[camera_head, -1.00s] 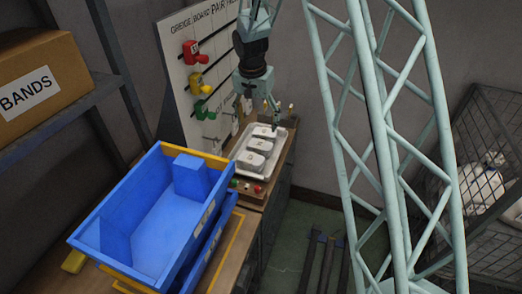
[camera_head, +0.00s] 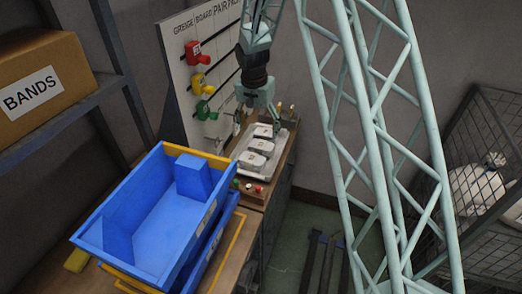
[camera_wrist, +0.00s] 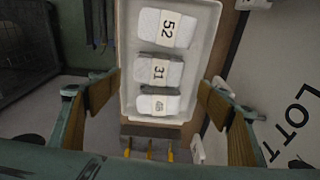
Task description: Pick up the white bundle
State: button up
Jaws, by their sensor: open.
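Three white bundles lie in a row in a pale tray (camera_wrist: 127,84), which also shows in the head view (camera_head: 232,166). In the wrist view the far bundle is marked 52 (camera_wrist: 167,28) and the middle one 31 (camera_wrist: 159,70). The near bundle (camera_wrist: 159,103) has a mark too small to read surely. My gripper (camera_head: 257,116) is above the far end of the tray. In the wrist view my gripper (camera_wrist: 160,88) is open and empty, with wood-coloured pads spread on either side of the row. It partly hides the far end in the head view.
A blue bin (camera_head: 150,220) stands left of the tray. A peg board (camera_head: 205,60) with coloured pegs rises behind it. A boxed carton (camera_head: 45,85) sits on a shelf at left. A wire cage (camera_head: 497,130) at right holds white cloth (camera_head: 474,187).

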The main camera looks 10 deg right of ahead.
aim_at(261, 144)
jog(key=shift+w+d+f, duration=0.1)
jog(key=shift+w+f, duration=0.05)
jog(key=shift+f, duration=0.9)
jog(key=shift+w+d+f, duration=0.1)
jog(key=shift+f, duration=1)
jog(key=shift+w+d+f, duration=0.1)
jog(key=shift+w+f, duration=0.05)
jog(key=shift+f, duration=0.9)
jog(key=shift+w+d+f+b, duration=0.1)
jog(key=shift+f+b, duration=0.05)
jog(key=shift+f, duration=0.7)
jog(key=shift+w+d+f+b, duration=0.15)
jog(key=shift+f, duration=0.7)
jog(key=shift+w+d+f+b, duration=0.1)
jog(key=shift+f+b, duration=0.05)
jog(key=shift+f, duration=0.7)
jog(key=c, duration=0.7)
